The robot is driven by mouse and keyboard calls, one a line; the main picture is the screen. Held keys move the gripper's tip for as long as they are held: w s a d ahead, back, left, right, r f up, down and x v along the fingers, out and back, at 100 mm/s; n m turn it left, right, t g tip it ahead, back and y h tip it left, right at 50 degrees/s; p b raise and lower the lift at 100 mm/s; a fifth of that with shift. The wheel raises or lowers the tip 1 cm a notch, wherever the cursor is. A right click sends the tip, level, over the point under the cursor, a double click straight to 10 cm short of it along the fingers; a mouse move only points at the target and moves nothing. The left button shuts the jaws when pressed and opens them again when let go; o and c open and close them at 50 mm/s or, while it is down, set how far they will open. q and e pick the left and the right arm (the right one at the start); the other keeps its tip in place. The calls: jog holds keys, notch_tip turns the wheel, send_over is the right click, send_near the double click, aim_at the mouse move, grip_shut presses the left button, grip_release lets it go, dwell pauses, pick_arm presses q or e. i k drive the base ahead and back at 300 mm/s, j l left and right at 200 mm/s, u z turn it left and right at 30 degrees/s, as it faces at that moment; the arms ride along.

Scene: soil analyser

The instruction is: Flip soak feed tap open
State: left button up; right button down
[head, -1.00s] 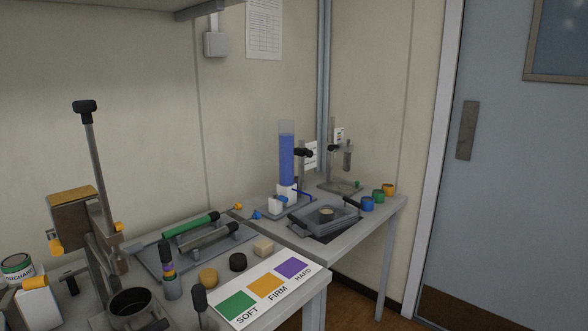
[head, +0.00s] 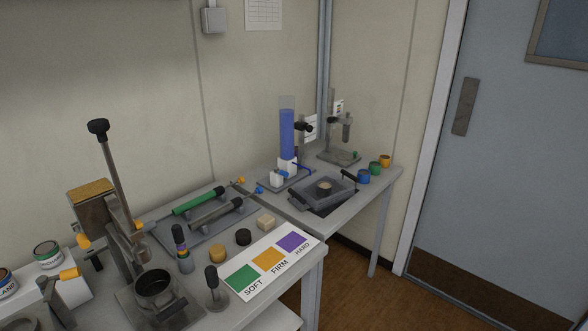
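A clear upright cylinder of blue liquid (head: 287,135) stands on the far table in the head view. Below it is a white block (head: 277,180) with small blue fittings, and a blue tube (head: 303,168) runs out to the right. I cannot tell which small fitting is the soak feed tap, or its position; the parts are too small. A grey tray (head: 322,207) holding a round pale sample (head: 324,187) sits in front of the cylinder. Neither of my grippers is in view.
The near bench holds a lever press (head: 108,185), green and grey handled tubes (head: 199,200), several small pucks and a SOFT/FIRM/HARD card (head: 245,279). Blue, green and orange cups (head: 374,167) stand right of the tray. Open floor (head: 390,297) lies before the door (head: 500,180).

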aim_at(284, 173)
jog(key=i+l+u, duration=0.1)
jog(key=i+l, duration=0.15)
jog(key=l, duration=0.15)
jog(key=i+l+u, duration=0.1)
jog(key=i+l, duration=0.15)
jog(key=l, duration=0.15)
jog(key=i+l+u, duration=0.1)
jog(key=i+l, duration=0.15)
jog(key=l, duration=0.15)
jog(key=i+l+u, duration=0.1)
jog(key=l, duration=0.35)
jog(key=i+l+u, duration=0.1)
jog(key=i+l, duration=0.2)
jog(key=l, duration=0.15)
jog(key=i+l+u, duration=0.1)
jog(key=l, duration=0.4)
jog(key=i+l+u, duration=0.1)
jog(key=i+l, duration=0.15)
jog(key=l, duration=0.25)
jog(key=i+l+u, duration=0.1)
jog(key=l, duration=0.4)
